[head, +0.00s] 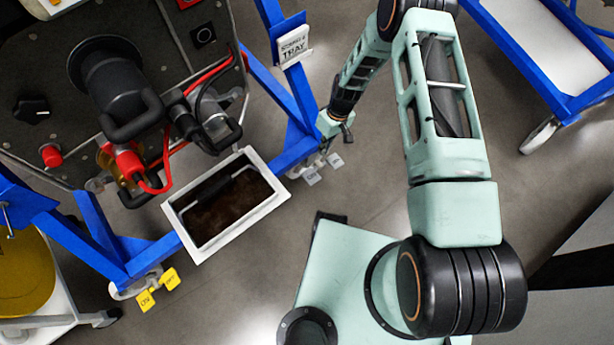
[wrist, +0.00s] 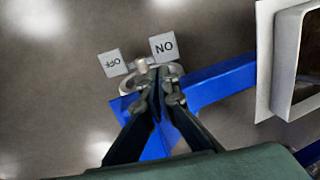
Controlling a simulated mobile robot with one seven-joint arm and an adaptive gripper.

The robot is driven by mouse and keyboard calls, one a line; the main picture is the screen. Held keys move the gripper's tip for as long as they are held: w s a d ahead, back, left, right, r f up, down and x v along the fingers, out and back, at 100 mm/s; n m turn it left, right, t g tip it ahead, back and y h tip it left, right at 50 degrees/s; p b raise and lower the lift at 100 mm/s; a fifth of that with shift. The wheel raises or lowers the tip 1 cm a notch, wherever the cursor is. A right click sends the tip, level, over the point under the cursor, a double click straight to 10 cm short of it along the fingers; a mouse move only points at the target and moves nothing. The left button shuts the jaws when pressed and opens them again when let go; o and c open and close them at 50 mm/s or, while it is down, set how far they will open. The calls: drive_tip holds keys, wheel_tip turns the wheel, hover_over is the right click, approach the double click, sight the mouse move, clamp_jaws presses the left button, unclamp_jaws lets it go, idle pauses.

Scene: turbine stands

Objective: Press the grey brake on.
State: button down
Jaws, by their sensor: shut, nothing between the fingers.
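The grey brake is a pair of grey pedals on a caster at the foot of a blue stand leg. In the wrist view, the ON pedal (wrist: 163,46) is at right and the OFF pedal (wrist: 112,63) at left, their lettering upside down. The head view shows the two grey pedals (head: 335,160), with lettering too small to read. My gripper (wrist: 158,74) is shut and empty. Its tips overlap the caster just below the pedals in the wrist view; I cannot tell whether they touch. In the head view my gripper (head: 346,136) is beside and above the pedals.
A yellow brake (head: 158,289) sits on another caster of the blue stand. A white-rimmed tray (head: 184,243) with dark contents juts out between the stand legs. A blue cart (head: 545,85) stands at upper right. The floor (head: 375,195) right of the pedals is clear.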

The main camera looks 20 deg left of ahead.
sight(309, 178)
drive_tip(key=b+x, duration=0.1)
drive_tip(key=x, duration=0.4)
drive_tip(key=b+x, duration=0.1)
drive_tip(key=x, duration=0.4)
drive_tip(key=s+b+x, duration=0.1)
drive_tip(key=x, duration=0.4)
drive_tip(key=shift+a+r+b, duration=0.15)
drive_tip(key=shift+a+b, duration=0.2)
drive_tip(key=shift+s+a+f+t+h, duration=0.25)
drive_tip(key=shift+s+f+t+h, duration=0.05)
drive_tip(key=shift+s+f+t, duration=0.1)
drive_tip(key=shift+a+f+b, duration=0.1)
drive_tip(key=shift+f+b, duration=0.4)
drive_tip(key=shift+b, duration=0.35)
drive_tip(key=shift+s+a+f+b, duration=0.15)
drive_tip(key=shift+s+f+b, duration=0.15)
drive_tip(key=shift+b, duration=0.35)
drive_tip(key=shift+r, duration=0.1)
